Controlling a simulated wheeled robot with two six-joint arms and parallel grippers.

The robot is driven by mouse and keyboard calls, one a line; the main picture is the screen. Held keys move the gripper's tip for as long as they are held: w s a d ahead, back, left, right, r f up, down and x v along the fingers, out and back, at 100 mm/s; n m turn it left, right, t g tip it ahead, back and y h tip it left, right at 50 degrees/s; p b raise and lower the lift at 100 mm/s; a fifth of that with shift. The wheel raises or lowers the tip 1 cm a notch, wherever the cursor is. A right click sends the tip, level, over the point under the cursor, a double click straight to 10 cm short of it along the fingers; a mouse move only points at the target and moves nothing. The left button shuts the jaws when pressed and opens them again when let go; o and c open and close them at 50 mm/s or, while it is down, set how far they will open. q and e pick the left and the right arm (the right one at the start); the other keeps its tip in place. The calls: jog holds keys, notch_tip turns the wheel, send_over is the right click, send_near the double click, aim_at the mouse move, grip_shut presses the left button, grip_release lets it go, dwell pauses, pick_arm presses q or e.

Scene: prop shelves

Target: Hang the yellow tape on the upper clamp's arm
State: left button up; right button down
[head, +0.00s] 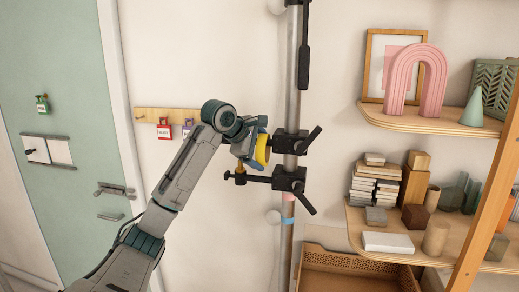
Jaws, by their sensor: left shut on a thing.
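The yellow tape (263,149) is a ring seen nearly edge-on, just left of the pole. My left gripper (254,151) comes in from the left and is shut on it. The upper clamp (290,142) is black and fixed to the metal pole. The tape is right at the left side of this clamp, at the height of its arm. The arm's end is hidden behind the tape and gripper, so I cannot tell whether the tape is around it or only in front. The lower clamp (289,179) has an arm reaching left just below my gripper. My right gripper is out of view.
The lower clamp's arm ends in a small brass-coloured piece (240,174) close under my gripper. Shelves (425,121) with a pink arch and blocks stand at the right. A wooden peg rail (152,114) with tags is on the wall behind my arm. A brown crate (350,274) stands below.

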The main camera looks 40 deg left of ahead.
pick_arm(q)
jog(key=o, duration=0.8)
jog(key=shift+s+r, duration=0.15)
jog(key=shift+s, duration=0.05)
jog(key=shift+b+v, duration=2)
jog(key=shift+v, duration=3.2)
